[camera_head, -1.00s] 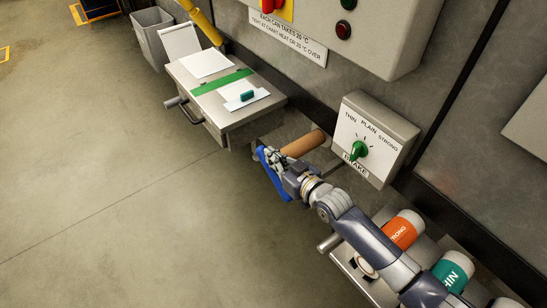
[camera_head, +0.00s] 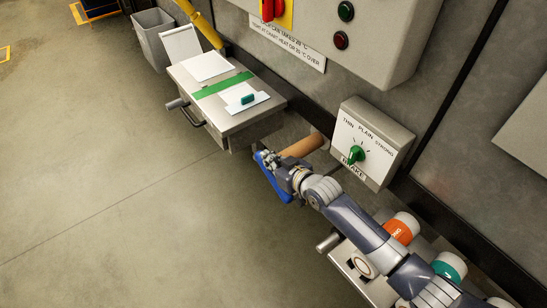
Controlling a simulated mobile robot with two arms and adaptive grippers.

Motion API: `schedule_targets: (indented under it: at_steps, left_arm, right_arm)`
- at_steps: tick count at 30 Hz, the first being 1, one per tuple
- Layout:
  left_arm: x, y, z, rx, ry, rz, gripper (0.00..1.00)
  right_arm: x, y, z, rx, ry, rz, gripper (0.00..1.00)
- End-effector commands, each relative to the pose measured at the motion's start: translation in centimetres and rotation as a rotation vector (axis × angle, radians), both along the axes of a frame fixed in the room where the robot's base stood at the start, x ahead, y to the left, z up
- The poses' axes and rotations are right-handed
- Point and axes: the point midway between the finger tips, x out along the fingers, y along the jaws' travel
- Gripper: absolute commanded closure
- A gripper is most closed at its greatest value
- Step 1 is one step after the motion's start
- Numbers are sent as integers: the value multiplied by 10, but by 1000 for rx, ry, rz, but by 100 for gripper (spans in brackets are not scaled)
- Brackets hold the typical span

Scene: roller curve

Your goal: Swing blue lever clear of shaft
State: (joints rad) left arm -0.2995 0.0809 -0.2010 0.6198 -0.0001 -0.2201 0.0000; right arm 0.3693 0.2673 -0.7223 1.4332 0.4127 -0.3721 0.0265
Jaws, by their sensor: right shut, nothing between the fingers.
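The blue lever (camera_head: 264,163) slants at the end of the brown roller (camera_head: 302,145), low beside the wall. My left gripper is not in view.
A grey cabinet (camera_head: 240,122) with a handle and papers stands left of the roller. A dial box (camera_head: 372,142) marked BRAKE is on the wall to the right. An orange-labelled can (camera_head: 400,229) and a teal-labelled can (camera_head: 449,267) stand by my right arm. The floor at left is clear.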

Motion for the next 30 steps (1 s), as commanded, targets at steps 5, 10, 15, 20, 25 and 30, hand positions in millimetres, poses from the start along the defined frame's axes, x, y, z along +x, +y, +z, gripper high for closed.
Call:
schedule_targets:
  at_steps: [5,10,15,20,25,30]
  left_arm:
    - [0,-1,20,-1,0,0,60]
    - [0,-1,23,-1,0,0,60]
    - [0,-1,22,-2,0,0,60]
    - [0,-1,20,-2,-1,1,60]
    - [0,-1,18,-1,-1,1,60]
    - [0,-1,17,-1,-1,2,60]
  right_arm:
    - [12,9,-6,-81,112,0,100]
    - [20,16,-25,-165,228,1,100]
    - [25,19,-36,-216,298,0,100]
    - [28,21,-43,-280,386,1,100]
    - [30,22,-50,-337,464,0,100]
    - [31,22,-53,-370,510,0,100]
